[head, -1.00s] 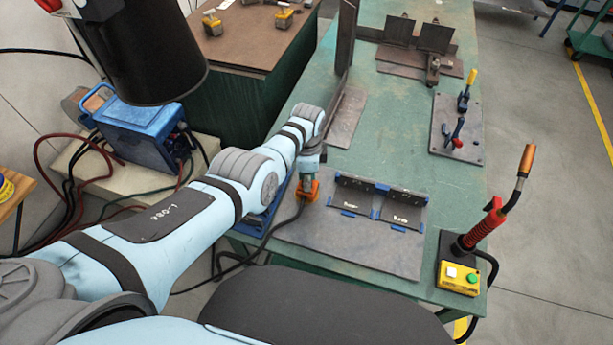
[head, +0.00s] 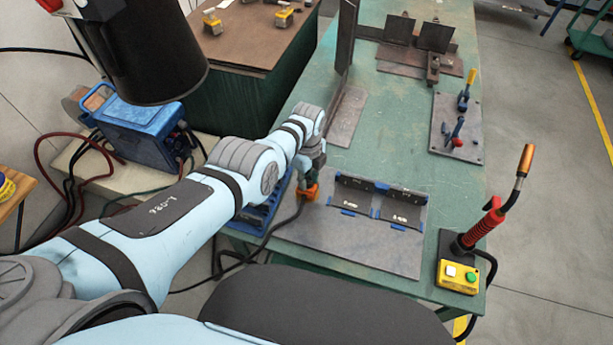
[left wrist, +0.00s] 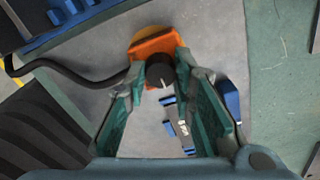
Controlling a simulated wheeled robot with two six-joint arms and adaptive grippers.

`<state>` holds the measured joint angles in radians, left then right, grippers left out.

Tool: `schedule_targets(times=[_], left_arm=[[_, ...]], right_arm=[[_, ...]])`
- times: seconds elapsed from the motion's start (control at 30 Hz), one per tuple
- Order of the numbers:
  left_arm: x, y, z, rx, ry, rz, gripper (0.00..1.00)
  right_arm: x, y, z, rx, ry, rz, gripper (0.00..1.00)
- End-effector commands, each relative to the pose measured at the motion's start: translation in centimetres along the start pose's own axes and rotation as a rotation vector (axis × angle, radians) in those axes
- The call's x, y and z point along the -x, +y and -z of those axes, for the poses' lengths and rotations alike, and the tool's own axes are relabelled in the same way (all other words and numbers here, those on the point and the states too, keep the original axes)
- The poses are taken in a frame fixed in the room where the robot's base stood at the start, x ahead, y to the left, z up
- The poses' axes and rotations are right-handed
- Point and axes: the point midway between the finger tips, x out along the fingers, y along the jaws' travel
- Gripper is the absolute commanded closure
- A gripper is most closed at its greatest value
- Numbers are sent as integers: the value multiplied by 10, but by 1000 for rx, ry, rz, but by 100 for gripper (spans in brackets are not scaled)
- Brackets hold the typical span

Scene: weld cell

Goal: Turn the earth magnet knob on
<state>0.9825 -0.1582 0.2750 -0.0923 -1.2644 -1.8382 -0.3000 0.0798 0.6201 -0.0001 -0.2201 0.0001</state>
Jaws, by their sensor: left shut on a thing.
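The earth magnet (head: 309,193) is an orange block with a dark cable. It sits on the steel plate near the table's left edge, beside the blue-edged fixture. My right gripper is not in view.
Two dark brackets with blue clips (head: 377,199) stand right of the magnet. A torch in a stand (head: 480,228) and a yellow button box (head: 459,277) are at the table's right corner. A tall dark steel upright (head: 346,45) stands behind the gripper.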

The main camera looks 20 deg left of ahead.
Motion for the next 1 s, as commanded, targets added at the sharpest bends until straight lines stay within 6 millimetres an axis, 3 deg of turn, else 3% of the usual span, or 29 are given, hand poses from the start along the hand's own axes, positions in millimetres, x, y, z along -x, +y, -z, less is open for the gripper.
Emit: schedule_targets(times=[0.47, 0.5, 0.63, 1.0], left_arm=[[0, 0, 1, -18, 1, 1, 100], [0, 0, 1, -18, 1, 1, 76], [0, 0, 0, -18, 1, 1, 56], [2, -1, 0, -17, 0, 1, 56]], right_arm=[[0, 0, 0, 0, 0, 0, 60], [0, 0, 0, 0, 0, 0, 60], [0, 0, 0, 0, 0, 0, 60], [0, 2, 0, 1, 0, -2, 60]])
